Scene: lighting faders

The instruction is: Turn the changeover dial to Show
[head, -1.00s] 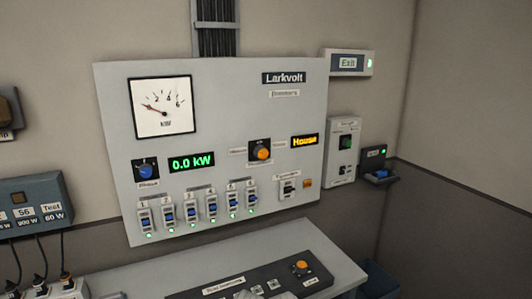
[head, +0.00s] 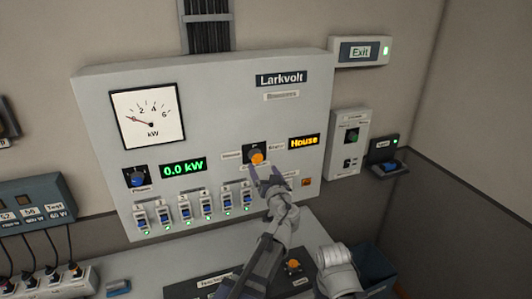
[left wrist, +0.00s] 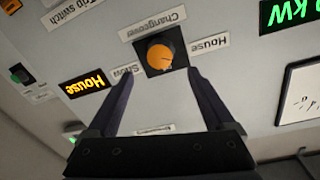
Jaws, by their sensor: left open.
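The changeover dial is an orange knob (head: 257,158) on a black square plate on the grey Larkvolt panel. In the left wrist view, which is upside down, the knob (left wrist: 162,56) sits between a House label (left wrist: 209,45) and a Show label (left wrist: 122,72). A small dark mark on the knob seems to lie toward the House side. The amber display (head: 303,142) reads House. My left gripper (head: 266,172) is open just in front of and below the dial, its fingers spread to either side and nothing between them. My right gripper is not in view.
A row of blue-handled switches (head: 207,203) lies left of my left arm, below the green 0.0 kW display (head: 183,167). A blue phase knob (head: 136,177) is further left. A desk console (head: 200,286) with an orange knob stands below.

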